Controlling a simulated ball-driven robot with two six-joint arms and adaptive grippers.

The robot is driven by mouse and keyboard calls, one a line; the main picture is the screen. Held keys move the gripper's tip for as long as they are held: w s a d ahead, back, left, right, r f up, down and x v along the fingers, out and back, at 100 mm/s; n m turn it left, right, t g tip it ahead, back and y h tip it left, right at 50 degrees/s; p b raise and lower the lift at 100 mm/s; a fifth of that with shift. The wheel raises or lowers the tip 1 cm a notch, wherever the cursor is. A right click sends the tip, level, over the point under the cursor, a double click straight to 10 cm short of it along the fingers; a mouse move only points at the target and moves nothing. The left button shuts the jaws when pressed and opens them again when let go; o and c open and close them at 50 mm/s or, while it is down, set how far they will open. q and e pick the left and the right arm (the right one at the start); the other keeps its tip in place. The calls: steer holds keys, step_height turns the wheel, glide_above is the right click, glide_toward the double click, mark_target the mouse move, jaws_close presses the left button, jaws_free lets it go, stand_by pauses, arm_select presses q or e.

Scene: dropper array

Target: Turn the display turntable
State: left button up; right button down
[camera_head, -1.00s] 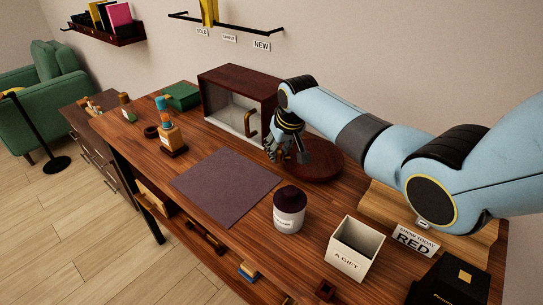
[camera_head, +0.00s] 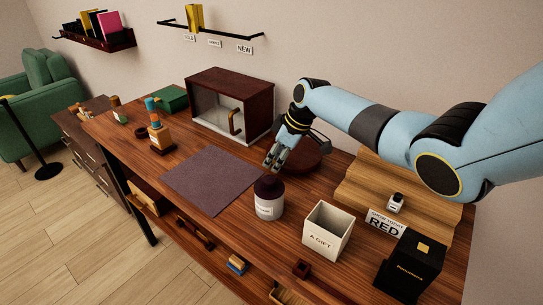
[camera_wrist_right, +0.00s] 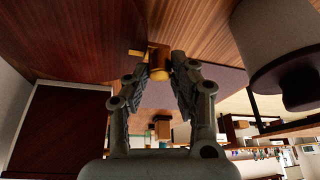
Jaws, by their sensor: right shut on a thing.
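The display turntable (camera_head: 312,156) is a dark red-brown round disc on the wooden table, partly hidden behind my right gripper (camera_head: 277,161). In the right wrist view, the disc (camera_wrist_right: 75,40) fills the upper left, and a small gold knob (camera_wrist_right: 158,65) shows at its rim. My right gripper (camera_wrist_right: 160,70) is shut on this knob, one finger on each side. In the head view, the fingers point down at the disc's front-left edge and hide the knob. My left gripper is not in view.
A white jar with a dark lid (camera_head: 268,207) stands close in front of the right gripper. A glass-fronted wooden cabinet (camera_head: 245,93) is behind left, a purple mat (camera_head: 208,181) left.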

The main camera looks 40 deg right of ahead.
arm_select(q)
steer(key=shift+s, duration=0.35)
arm_select(e)
steer(key=shift+s, duration=0.2)
steer(key=shift+n, duration=0.3)
steer(key=c, duration=1.1)
jaws_free()
steer(key=v, duration=1.2)
